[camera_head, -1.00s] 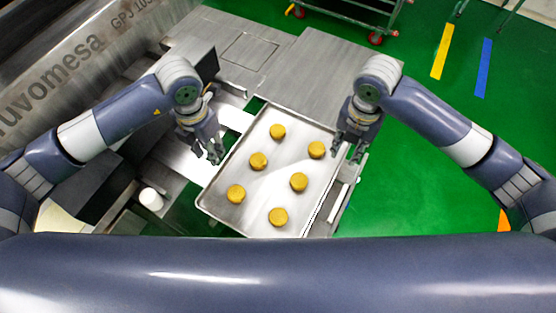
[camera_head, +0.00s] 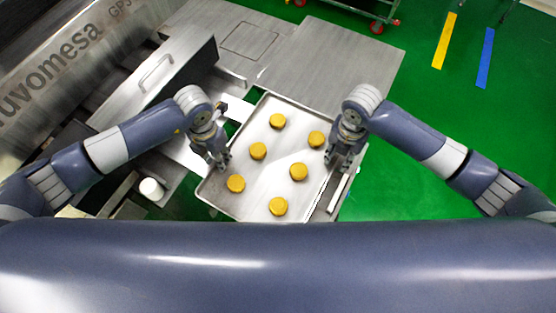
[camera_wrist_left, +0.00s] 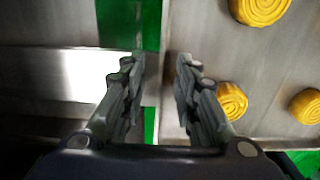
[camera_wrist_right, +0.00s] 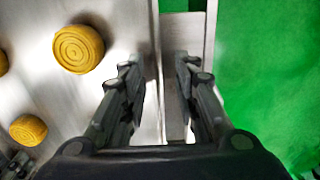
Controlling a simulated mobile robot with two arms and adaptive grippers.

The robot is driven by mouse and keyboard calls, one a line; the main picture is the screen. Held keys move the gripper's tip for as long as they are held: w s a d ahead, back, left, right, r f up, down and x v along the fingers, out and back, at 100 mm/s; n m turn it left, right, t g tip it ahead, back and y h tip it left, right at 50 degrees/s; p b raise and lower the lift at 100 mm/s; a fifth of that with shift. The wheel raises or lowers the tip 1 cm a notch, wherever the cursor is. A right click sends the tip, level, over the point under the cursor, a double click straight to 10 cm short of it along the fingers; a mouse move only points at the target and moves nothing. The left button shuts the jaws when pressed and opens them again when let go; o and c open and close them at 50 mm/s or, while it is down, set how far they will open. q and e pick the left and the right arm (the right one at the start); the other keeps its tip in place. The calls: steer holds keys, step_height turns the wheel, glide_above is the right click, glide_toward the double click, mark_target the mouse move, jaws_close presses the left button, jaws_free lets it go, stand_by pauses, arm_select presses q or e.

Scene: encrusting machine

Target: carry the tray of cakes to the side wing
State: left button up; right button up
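The metal tray (camera_head: 240,208) lies on the machine's lower deck. It carries several round yellow-brown cakes (camera_head: 298,172). My left gripper (camera_head: 223,163) is at the tray's left edge. In the left wrist view its fingers (camera_wrist_left: 160,62) are apart, with the tray's rim (camera_wrist_left: 168,100) between them. My right gripper (camera_head: 337,164) is at the tray's right edge. In the right wrist view its fingers (camera_wrist_right: 160,64) are apart on either side of the tray's rim (camera_wrist_right: 155,40). Neither gripper visibly pinches the rim. The flat side wing (camera_head: 335,62) lies beyond the tray, bare.
The machine body (camera_head: 60,60) and a panel with a handle (camera_head: 150,80) stand at the left. A white cylinder (camera_head: 151,189) is at the lower left. A cart (camera_head: 376,24) stands at the back. Green floor (camera_head: 430,130) is open at the right.

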arm_select(q)
steer(key=shift+f, duration=0.2)
arm_select(e)
steer(key=shift+f, duration=0.25)
arm_select(q)
jaws_close()
arm_select(e)
jaws_close()
arm_select(q)
steer(key=shift+w+r, duration=0.1)
steer(key=shift+r, duration=0.15)
arm_select(e)
steer(key=shift+r, duration=0.25)
